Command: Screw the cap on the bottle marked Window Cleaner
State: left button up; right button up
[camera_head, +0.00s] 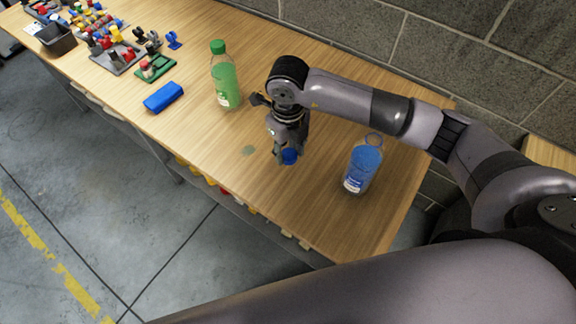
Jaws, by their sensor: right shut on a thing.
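A bottle of blue liquid (363,167) with a white and blue label stands upright on the right part of the table. Its top shows no cap. Its label is too small to read. My right gripper (288,158) points down to the left of this bottle, shut on a blue cap (290,156). I cannot tell whether the cap touches the table. A bottle of green liquid (225,82) with a green cap (218,47) stands upright further left, behind my gripper. My left gripper is not in view.
A blue box-like object (163,97) lies near the table's front edge. Coloured parts on trays (118,58) and a dark bin (57,40) fill the far left. A block wall (440,45) runs behind the wooden table (330,235), whose front right is clear.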

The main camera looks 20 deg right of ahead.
aim_at(288, 153)
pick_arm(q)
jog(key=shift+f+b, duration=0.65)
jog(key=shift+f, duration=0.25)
pick_arm(e)
notch_tip(288, 153, up, 9)
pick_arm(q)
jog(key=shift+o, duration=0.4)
